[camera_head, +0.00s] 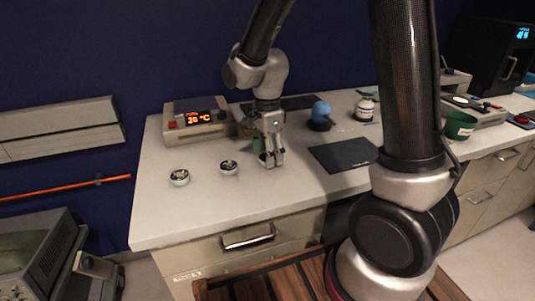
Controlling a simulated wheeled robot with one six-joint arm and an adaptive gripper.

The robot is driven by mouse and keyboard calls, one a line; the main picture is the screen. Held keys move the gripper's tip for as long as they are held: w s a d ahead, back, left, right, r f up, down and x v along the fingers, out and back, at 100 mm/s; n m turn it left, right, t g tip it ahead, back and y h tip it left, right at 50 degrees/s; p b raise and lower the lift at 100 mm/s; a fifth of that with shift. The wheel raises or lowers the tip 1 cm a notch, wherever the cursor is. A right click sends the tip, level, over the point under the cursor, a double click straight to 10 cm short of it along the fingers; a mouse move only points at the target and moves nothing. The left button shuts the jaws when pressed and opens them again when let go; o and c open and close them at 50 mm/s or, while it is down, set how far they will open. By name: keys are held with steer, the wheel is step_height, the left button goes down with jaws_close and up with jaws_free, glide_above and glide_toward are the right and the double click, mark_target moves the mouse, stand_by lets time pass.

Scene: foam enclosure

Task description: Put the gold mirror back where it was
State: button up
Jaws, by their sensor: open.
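My gripper (273,161) points down, low over the white bench top (215,205), and it is open. I cannot make out a gold mirror in this view. A small green object (258,146) shows partly behind my gripper, and the gripper hides the rest of it. Two small round pieces with pale rims and dark tops stand to the left of my gripper: a nearer one (229,168) and a farther one (179,177). I cannot tell whether the fingers touch anything.
A heater box with a lit display (198,121) stands at the back left. A dark flat mat (343,155) lies right of my gripper. Behind are a blue round object (320,112) and a white jar (365,109). A green bowl (460,125) stands farther right. The bench's front left is clear.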

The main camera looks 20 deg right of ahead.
step_height(320, 180, up, 11)
steer(key=s+d+r+n+t, duration=0.2)
steer(key=s+d+r+n, duration=0.1)
steer(key=s+d+n, duration=0.4)
steer(key=s+d+r+n+t, duration=0.2)
steer(key=s+d+r+n, duration=0.2)
steer(key=s+d+n, duration=0.3)
steer(key=s+n, duration=0.2)
steer(key=s, duration=0.3)
steer(key=shift+d+r, duration=0.15)
steer(key=shift+d, duration=0.25)
